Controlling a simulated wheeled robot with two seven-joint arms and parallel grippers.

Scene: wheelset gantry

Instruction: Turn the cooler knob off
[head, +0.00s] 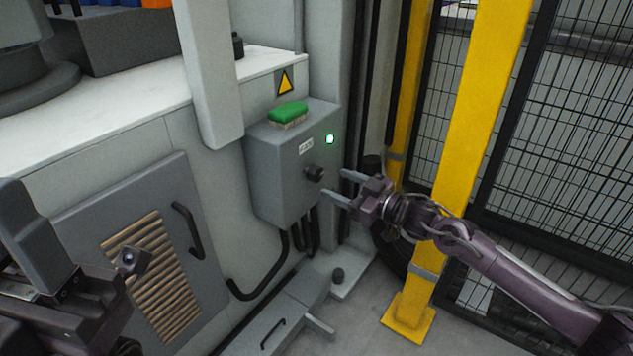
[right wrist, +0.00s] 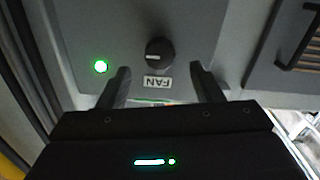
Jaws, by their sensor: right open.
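The cooler knob (head: 314,173) is a round black knob on the front of a grey control box (head: 270,180). In the right wrist view the knob (right wrist: 159,52) sits by an upside-down FAN label (right wrist: 157,82), its white mark pointing left, towards the lamp's side. The green lamp (head: 329,139) is lit; it also shows in the wrist view (right wrist: 100,66). My right gripper (head: 343,185) is open and empty, fingers pointing at the box, apart from the knob. In the wrist view its fingertips (right wrist: 160,74) lie either side below the knob. My left gripper (head: 125,264) is partly visible; its jaws are unclear.
A green-topped brush (head: 288,113) lies on the box. A yellow post (head: 470,130) and mesh fence (head: 570,130) stand right, close to my right arm. A vented panel with a handle (head: 188,230) is left of the box. Black cables (head: 262,280) hang below.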

